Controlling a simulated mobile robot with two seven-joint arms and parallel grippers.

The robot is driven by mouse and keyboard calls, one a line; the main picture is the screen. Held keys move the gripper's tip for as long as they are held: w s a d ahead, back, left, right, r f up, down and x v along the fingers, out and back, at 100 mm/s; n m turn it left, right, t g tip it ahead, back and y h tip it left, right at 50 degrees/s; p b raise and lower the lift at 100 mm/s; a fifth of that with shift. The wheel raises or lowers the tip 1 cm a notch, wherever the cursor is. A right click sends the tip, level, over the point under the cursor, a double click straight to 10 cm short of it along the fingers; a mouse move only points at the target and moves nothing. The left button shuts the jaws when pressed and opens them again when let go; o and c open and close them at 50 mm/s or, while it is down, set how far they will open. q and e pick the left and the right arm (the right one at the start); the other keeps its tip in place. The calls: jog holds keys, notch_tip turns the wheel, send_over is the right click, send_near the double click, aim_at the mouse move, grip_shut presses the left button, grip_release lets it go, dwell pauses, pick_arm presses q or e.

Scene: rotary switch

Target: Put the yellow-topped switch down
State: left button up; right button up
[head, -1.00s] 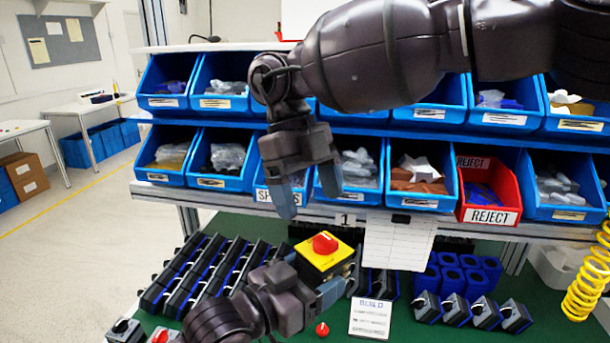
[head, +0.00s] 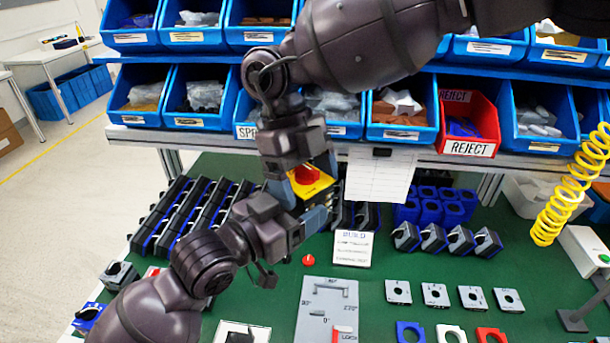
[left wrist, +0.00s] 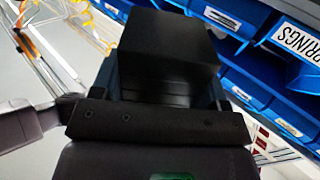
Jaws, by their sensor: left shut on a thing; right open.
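The yellow-topped switch (head: 322,186) has a yellow top, a red knob (head: 307,174) and a dark body. My left gripper (head: 290,212) is shut on its body and holds it above the green bench. In the left wrist view the black body of the switch (left wrist: 170,50) fills the space between the fingers. My right gripper (head: 303,176) comes down from above, open, with its fingers on either side of the red knob. Whether they touch the knob, I cannot tell. The fingers hide part of the yellow top.
Rows of dark switch bodies (head: 190,215) stand at the left of the bench, with blue and grey parts at the right. A grey angle plate (head: 316,298), a build card (head: 352,249) and a small red knob (head: 308,260) lie in front. Blue bins (head: 200,97) line the back.

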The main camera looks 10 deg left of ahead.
jog(key=c, duration=0.7)
pick_arm(q)
jog(key=o, duration=1.2)
pick_arm(e)
jog(key=shift+c, duration=1.1)
pick_arm(q)
jog(key=shift+o, duration=0.2)
jog(key=shift+s+a, duration=0.1)
jog(key=v, duration=0.7)
jog(key=s+a+f+n+y, duration=0.2)
jog(key=s+a+f+y, duration=0.1)
jog(key=f, duration=0.8)
jog(key=s+a+f+n+g+y, duration=0.1)
jog(key=s+a+f+n+y, duration=0.2)
jog(key=a+f+y, duration=0.2)
jog(key=s+a+f+n+g+y, duration=0.1)
jog(key=a+f, duration=0.7)
jog(key=f, duration=0.9)
jog(key=shift+s+a+f+n+y, duration=0.15)
jog(key=shift+s+n+y, duration=0.2)
jog(key=shift+s+y, duration=0.3)
jog(key=shift+s+a+f+n+y, duration=0.1)
jog(key=shift+s+f+n+y, duration=0.2)
jog(key=shift+s+y, duration=0.35)
jog(key=shift+w+r, duration=0.15)
jog(key=shift+r, duration=0.05)
